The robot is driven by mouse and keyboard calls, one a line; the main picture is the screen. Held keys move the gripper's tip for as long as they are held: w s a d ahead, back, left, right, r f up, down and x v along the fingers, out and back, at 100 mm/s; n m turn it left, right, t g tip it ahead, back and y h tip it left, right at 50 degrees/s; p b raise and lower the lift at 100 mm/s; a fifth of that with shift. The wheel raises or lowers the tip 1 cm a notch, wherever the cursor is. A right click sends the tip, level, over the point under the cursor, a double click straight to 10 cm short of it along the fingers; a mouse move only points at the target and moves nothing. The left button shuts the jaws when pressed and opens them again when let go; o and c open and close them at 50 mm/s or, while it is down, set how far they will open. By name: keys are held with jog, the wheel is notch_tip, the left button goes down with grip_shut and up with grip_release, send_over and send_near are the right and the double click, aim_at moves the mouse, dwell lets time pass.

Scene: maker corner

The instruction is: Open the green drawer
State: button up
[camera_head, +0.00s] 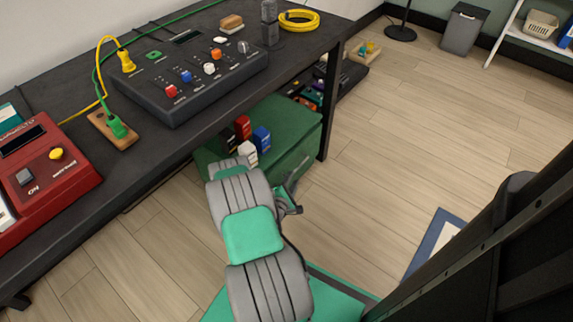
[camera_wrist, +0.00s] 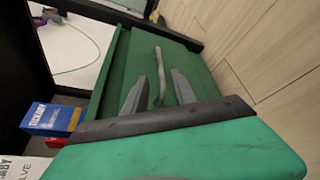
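The green drawer unit (camera_head: 290,115) stands on the floor under the dark workbench. Its green front panel (camera_wrist: 190,60) fills the middle of the wrist view and looks shut. A long grey bar handle (camera_wrist: 160,70) is fixed to the front. My gripper (camera_head: 291,200) is at the drawer front, partly hidden by my arm in the head view. In the wrist view, its two grey fingers (camera_wrist: 160,80) are apart, one on each side of the handle, with gaps visible. I cannot tell how deep the handle sits between them.
Small red (camera_head: 242,127), blue (camera_head: 262,138) and white (camera_head: 247,152) boxes stand on the unit's top. The workbench (camera_head: 210,120) above carries a control panel (camera_head: 190,80) and a red device (camera_head: 45,165). A black bench leg (camera_head: 328,115) stands beside the unit. Wooden floor (camera_head: 410,130) to the right is clear.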

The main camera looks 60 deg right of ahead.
aim_at(297, 169)
jog(key=b+x, duration=0.2)
jog(key=x, duration=0.5)
jog(key=shift+w+d+f, duration=0.1)
jog(key=shift+d+f, duration=0.05)
jog(key=shift+d, duration=0.15)
grip_shut()
dwell(1.0)
